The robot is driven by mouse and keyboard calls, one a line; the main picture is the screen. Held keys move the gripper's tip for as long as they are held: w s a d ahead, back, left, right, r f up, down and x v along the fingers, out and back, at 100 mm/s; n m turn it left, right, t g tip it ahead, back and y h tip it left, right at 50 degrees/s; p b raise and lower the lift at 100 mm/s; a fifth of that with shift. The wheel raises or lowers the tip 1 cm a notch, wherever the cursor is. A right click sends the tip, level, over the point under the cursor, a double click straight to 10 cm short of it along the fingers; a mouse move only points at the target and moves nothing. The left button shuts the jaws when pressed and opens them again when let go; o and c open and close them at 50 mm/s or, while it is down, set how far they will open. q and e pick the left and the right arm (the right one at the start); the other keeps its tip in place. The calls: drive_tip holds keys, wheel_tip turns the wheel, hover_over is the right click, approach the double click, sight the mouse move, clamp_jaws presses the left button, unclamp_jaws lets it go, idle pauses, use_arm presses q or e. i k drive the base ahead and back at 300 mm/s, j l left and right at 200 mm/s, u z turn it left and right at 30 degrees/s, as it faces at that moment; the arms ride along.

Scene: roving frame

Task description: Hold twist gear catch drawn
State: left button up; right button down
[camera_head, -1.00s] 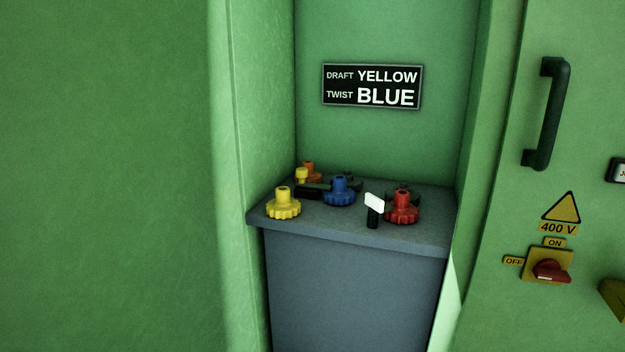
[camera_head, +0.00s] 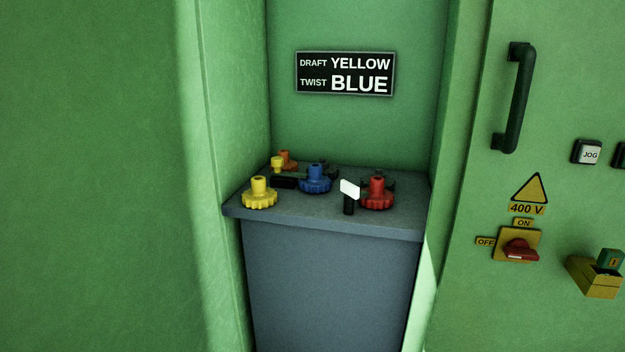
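Several coloured gears with hubs stand on a grey ledge (camera_head: 300,215) in a green recess. A large yellow gear (camera_head: 259,196) is at the front left, a blue gear (camera_head: 315,181) in the middle and a red gear (camera_head: 377,195) at the right. A small yellow piece (camera_head: 277,164) and an orange gear (camera_head: 287,158) sit at the back left. A black post with a white tilted top (camera_head: 349,189) stands between blue and red. A sign (camera_head: 345,74) reads "DRAFT YELLOW, TWIST BLUE". I cannot identify the catch for certain. Neither gripper shows.
A green panel at the right carries a black handle (camera_head: 515,98), a JOG button (camera_head: 587,152), a 400 V warning triangle (camera_head: 529,189), a red ON/OFF rotary switch (camera_head: 519,249) and a yellow box (camera_head: 596,276). A plain green wall (camera_head: 90,180) fills the left.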

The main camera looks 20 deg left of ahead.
sight(315, 182)
drive_tip(key=i+j, duration=0.15)
drive_tip(key=i, duration=0.4)
drive_tip(key=i+j+u, duration=0.15)
drive_tip(key=i, duration=0.45)
